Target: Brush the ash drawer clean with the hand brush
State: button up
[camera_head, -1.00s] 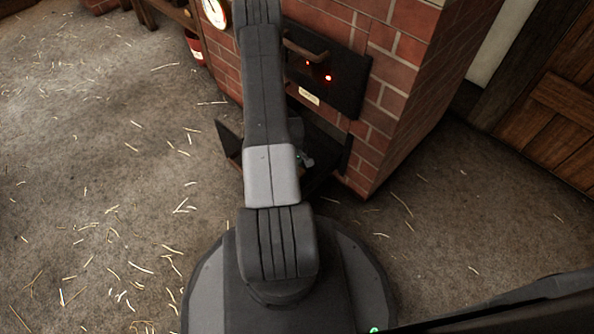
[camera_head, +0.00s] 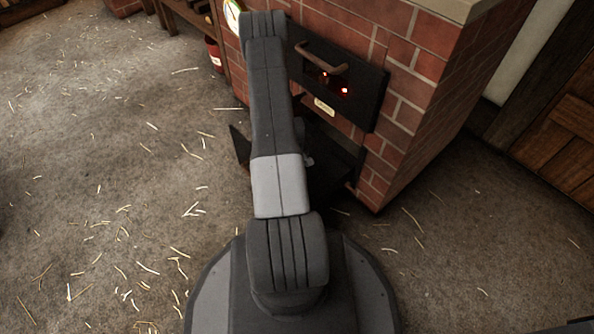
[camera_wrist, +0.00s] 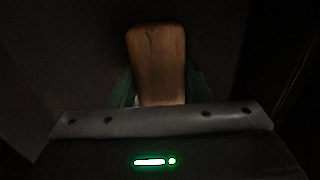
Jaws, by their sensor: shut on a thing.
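The ash drawer (camera_head: 340,165) is a dark open tray, pulled out low at the front of the brick furnace. My arm hides much of it in the head view. My gripper (camera_wrist: 160,88) shows in the wrist view with its green fingers on either side of a brown wooden piece, which looks like the hand brush (camera_wrist: 158,50). It is shut on this piece. The bristles are hidden, and the dark surface around is too dim to show any ash. In the head view my gripper is almost wholly hidden behind my arm.
The brick furnace (camera_head: 415,75) stands behind the drawer. Its black door (camera_head: 360,85) has a handle and glowing red spots above the drawer. A red container (camera_head: 214,55) stands at the upper left. Straw litters the open floor on the left; a wooden door is at right.

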jog(key=shift+w+a, duration=1.25)
jog(key=shift+w, duration=0.25)
jog(key=shift+w+a+r, duration=0.1)
jog(key=shift+w+a, duration=0.65)
jog(key=shift+w, duration=0.25)
jog(key=shift+w+a, duration=0.75)
jog(key=shift+w, duration=0.25)
jog(key=shift+r, duration=0.1)
jog(key=shift+r+p, duration=1.45)
jog(key=shift+r, duration=1.5)
jog(key=shift+r+p, duration=0.75)
jog(key=shift+r, duration=0.75)
